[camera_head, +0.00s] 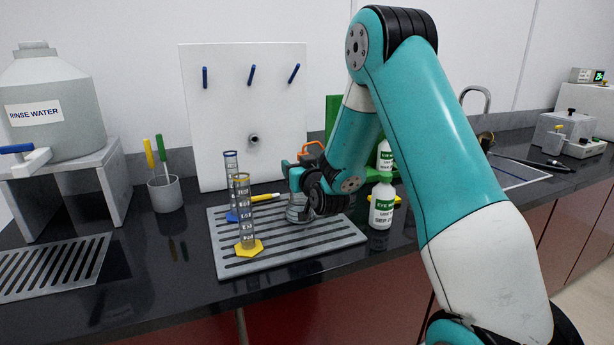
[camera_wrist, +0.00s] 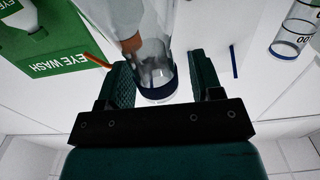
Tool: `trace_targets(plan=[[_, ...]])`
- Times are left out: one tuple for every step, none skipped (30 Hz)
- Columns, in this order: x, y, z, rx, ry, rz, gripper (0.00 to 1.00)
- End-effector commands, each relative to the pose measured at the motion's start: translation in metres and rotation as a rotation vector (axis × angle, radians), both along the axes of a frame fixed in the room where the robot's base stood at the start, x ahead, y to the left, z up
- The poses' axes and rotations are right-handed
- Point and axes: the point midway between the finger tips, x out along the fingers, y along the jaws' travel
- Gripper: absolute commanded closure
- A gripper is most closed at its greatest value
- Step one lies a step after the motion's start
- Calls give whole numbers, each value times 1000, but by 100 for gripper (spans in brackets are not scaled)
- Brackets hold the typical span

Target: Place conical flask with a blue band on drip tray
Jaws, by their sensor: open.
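The conical flask (camera_head: 297,213) is clear glass and stands on the slotted grey drip tray (camera_head: 300,240) in the middle of the bench, partly hidden by my arm. In the wrist view the flask (camera_wrist: 158,76) shows a dark blue band round its neck. My gripper (camera_head: 298,185) is at the top of the flask. In the wrist view my gripper (camera_wrist: 165,82) has its two fingers on either side of the neck, open, with a clear gap at the right finger. Contact at the left finger is unclear.
A yellow-based measuring cylinder (camera_head: 246,215) and a blue-based one (camera_head: 231,180) stand on the tray's left. An eye wash bottle (camera_head: 382,206) stands at its right. Another slotted tray (camera_head: 55,266) lies far left, by the rinse water carboy (camera_head: 50,100). A white pegboard (camera_head: 240,110) stands behind.

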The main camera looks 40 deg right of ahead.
Motion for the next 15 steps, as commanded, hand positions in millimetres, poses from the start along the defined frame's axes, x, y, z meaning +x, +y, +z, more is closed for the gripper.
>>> trace_targets(plan=[[-9,2,-5,0,1,-1,40],[-15,4,-5,1,1,-1,40],[-24,6,-6,1,0,-2,40],[-30,7,-8,-1,-2,-3,40],[-37,9,-8,0,-2,-3,40],[-47,12,-9,0,-3,-3,40],[-54,14,-9,-1,-3,-3,40],[-59,16,-9,0,-3,-3,40],[-66,18,-8,-2,-3,-3,40],[-72,20,-8,-1,-3,-3,40],[-77,21,-8,-1,-3,-3,40],[-83,23,-7,-2,-3,-3,40],[-87,24,-6,-2,-3,-2,40],[-91,25,-5,-2,-4,-2,40],[-95,27,-5,-1,-2,-2,40]])
